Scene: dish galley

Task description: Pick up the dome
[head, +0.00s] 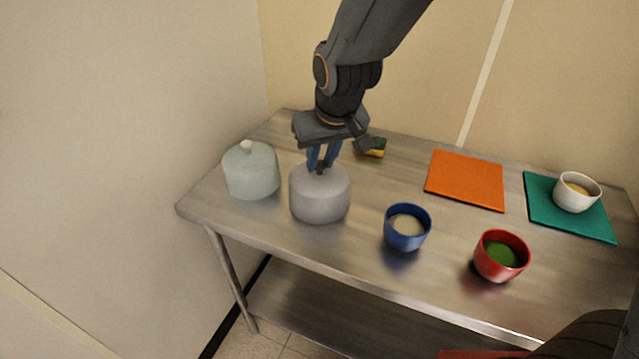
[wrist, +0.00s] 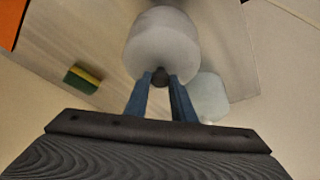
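A grey dome (head: 320,196) with a small dark knob (head: 320,168) stands on the steel table, left of its middle. In the wrist view the grey dome (wrist: 160,42) is straight ahead, its knob (wrist: 160,76) between my fingertips. My gripper (head: 321,163) points down at the dome from above. Its blue fingers (wrist: 160,78) stand on both sides of the knob and look shut on it, with no clear gap. A second, pale green dome (head: 251,172) with a white knob stands to the left; it also shows in the wrist view (wrist: 210,96).
A blue cup (head: 407,240) and a red cup (head: 486,266) stand to the right near the front edge. A sponge (head: 376,152) lies behind. An orange mat (head: 466,180) and a teal mat (head: 540,200) with a white cup (head: 570,200) lie farther right. A wall (head: 120,150) is at left.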

